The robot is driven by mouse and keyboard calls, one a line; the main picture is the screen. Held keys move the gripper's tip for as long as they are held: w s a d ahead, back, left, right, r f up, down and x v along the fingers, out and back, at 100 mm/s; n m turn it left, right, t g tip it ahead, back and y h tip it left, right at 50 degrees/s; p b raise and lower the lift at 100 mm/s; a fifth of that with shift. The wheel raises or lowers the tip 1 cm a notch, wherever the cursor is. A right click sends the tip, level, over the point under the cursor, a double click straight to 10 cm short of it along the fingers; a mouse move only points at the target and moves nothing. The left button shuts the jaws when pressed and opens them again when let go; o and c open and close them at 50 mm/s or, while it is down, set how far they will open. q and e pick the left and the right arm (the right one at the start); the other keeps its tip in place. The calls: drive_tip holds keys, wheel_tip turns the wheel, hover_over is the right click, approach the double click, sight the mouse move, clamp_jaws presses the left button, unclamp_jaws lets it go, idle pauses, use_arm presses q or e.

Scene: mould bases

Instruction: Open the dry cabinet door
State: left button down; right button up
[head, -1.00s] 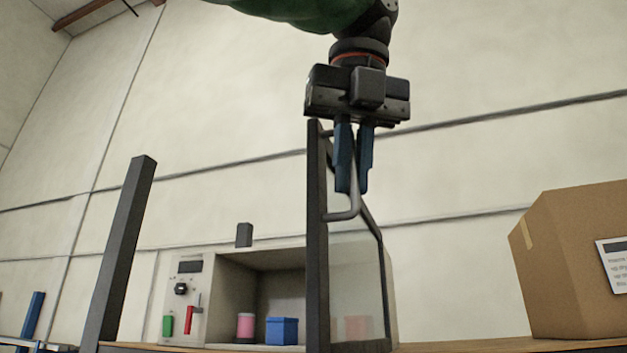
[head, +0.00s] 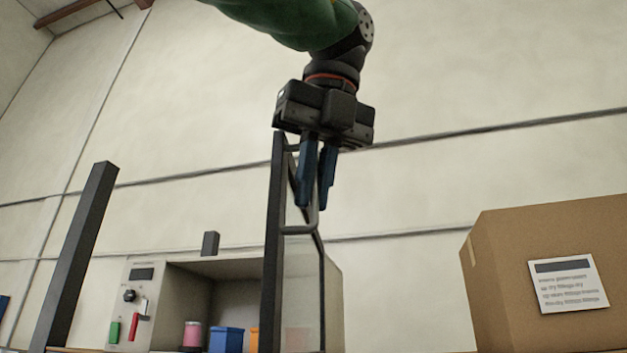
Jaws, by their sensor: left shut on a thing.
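The dry cabinet (head: 190,268) stands on the bench with its front open. Its door (head: 272,245), a dark frame with a clear pane, is swung out toward me and seen nearly edge-on. My left gripper (head: 315,205) points down and is shut on the door's grey bar handle (head: 301,229), near the top of the door. Inside the cabinet are a pink jar (head: 192,336), a blue box (head: 226,340) and an orange item (head: 252,339) partly hidden by the door. My right gripper is out of view.
A control panel with a red lever (head: 138,321) and a green part (head: 115,331) is left of the opening. A dark post (head: 75,255) stands further left. A labelled cardboard box (head: 500,275) stands at right, with space between it and the door.

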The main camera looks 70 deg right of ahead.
use_arm(q)
drive_tip(key=c, duration=1.5)
unclamp_jaws()
drive_tip(key=shift+r, duration=0.1)
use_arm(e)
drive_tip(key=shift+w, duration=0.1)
